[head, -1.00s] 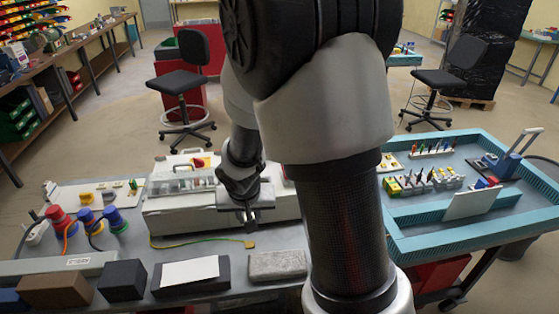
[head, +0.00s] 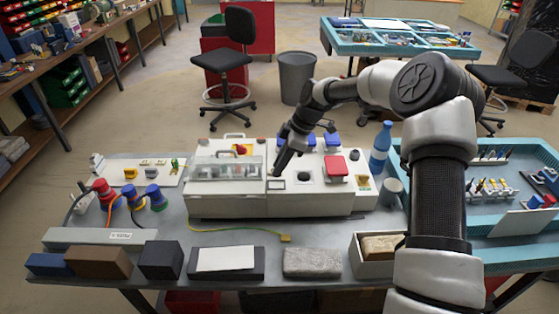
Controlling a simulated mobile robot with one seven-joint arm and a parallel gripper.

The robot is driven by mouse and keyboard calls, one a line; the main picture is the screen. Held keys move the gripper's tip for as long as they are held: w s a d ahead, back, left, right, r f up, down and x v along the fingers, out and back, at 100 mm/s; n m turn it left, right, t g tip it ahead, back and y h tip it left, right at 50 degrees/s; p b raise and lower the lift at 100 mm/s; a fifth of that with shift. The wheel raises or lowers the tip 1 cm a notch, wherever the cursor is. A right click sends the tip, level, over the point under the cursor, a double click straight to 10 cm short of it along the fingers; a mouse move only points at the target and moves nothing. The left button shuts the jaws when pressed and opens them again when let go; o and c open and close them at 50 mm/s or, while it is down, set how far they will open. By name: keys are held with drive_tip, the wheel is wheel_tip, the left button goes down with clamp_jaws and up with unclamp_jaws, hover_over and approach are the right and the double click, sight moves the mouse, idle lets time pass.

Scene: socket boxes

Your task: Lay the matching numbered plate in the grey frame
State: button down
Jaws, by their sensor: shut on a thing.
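My gripper (head: 277,170) points down over the middle of the white box unit (head: 240,204), just above its top face. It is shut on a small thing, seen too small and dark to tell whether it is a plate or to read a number. Under the fingertips is a small square outline (head: 275,185) on the unit's top. Just right of it is a dark square opening with a pale surround (head: 304,186). I cannot tell which of these is the grey frame. No numbers are readable.
A red-lidded socket (head: 335,168) and blue-lidded sockets (head: 332,140) rise from the unit's right half. A clear cover (head: 225,167) is on its left. A blue bottle (head: 380,150) and grey cup (head: 391,192) stand to the right. Blocks and a stone slab (head: 312,262) line the front edge.

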drive_tip(key=shift+w+r+n, duration=0.1)
drive_tip(key=shift+w+n, duration=0.1)
drive_tip(key=shift+n, duration=0.1)
drive_tip(key=shift+f+b, duration=0.9)
drive_tip(key=shift+f, duration=1.15)
drive_tip(key=shift+d, duration=0.25)
drive_tip(key=shift+f+b, duration=0.15)
drive_tip(key=shift+b, duration=0.15)
drive_tip(key=shift+f+b, duration=0.4)
